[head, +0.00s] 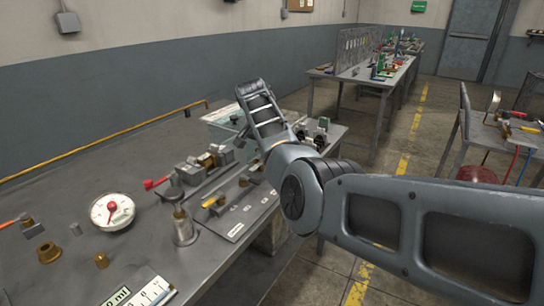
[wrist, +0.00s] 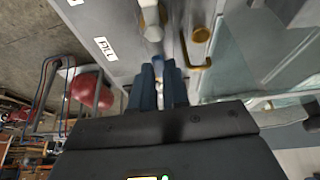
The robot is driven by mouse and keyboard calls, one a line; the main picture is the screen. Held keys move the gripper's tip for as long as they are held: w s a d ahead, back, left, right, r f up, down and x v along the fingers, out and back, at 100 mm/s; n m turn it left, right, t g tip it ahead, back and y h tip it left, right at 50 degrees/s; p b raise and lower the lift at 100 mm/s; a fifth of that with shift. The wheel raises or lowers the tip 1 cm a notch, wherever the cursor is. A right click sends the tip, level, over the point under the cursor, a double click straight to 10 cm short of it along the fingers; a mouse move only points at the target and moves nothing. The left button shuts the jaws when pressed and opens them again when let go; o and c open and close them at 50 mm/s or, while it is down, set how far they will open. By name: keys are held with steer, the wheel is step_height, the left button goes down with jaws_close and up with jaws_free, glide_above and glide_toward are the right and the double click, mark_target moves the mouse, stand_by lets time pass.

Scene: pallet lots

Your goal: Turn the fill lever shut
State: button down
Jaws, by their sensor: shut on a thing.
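In the wrist view the two blue fingers of my gripper (wrist: 158,85) are closed together over a grey panel (wrist: 122,20). A label reading FILL (wrist: 105,48) is on the panel, left of the fingers. A brass and pale valve fitting (wrist: 151,18) lies just beyond the fingertips. The fill lever is between the fingers and mostly hidden by them, so its angle cannot be told. In the head view my arm hides most of the gripper and the lever.
In the head view a round gauge (head: 112,211), a red lever (head: 156,183) and a yellow-handled valve (head: 213,201) stand on the bench.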

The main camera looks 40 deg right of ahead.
steer(key=shift+w+m, duration=0.15)
steer(key=shift+m, duration=0.15)
stand_by(0.4)
steer(key=c, duration=1.1)
jaws_free()
